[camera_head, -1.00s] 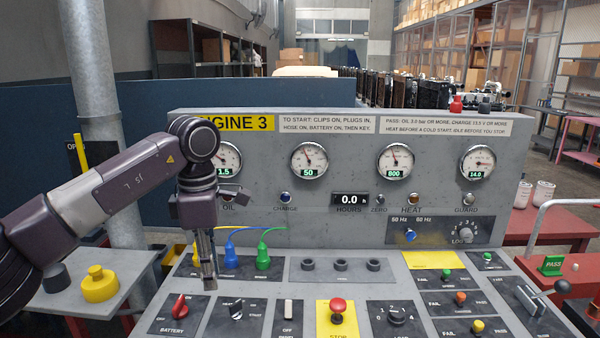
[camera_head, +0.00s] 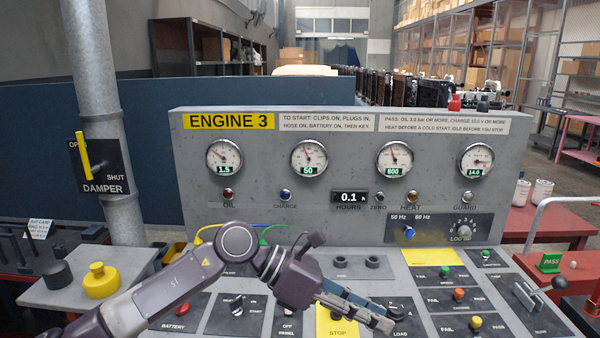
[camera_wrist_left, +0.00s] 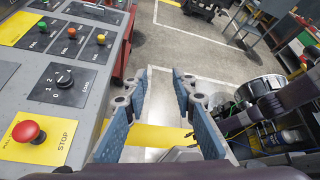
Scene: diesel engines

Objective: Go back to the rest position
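My left arm comes in from the lower left in the head view and reaches across the lower panel. My left gripper (camera_head: 372,314) is low over the panel, near the load knob and the yellow stop plate (camera_head: 323,331). In the left wrist view its two blue-padded fingers (camera_wrist_left: 157,95) stand apart with nothing between them; floor shows through the gap. The wrist view also shows the red stop button (camera_wrist_left: 25,132) and the load knob (camera_wrist_left: 65,78) to the left of the fingers. In the head view the arm hides the stop button. My right gripper is not in view.
The engine 3 console (camera_head: 340,140) fills the middle, with gauges and switches. A yellow-handled damper (camera_head: 84,155) is on the pipe at left. A yellow cap (camera_head: 100,282) sits on a grey side table. A lever (camera_head: 545,293) stands at right. Open floor lies beyond the fingers in the wrist view.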

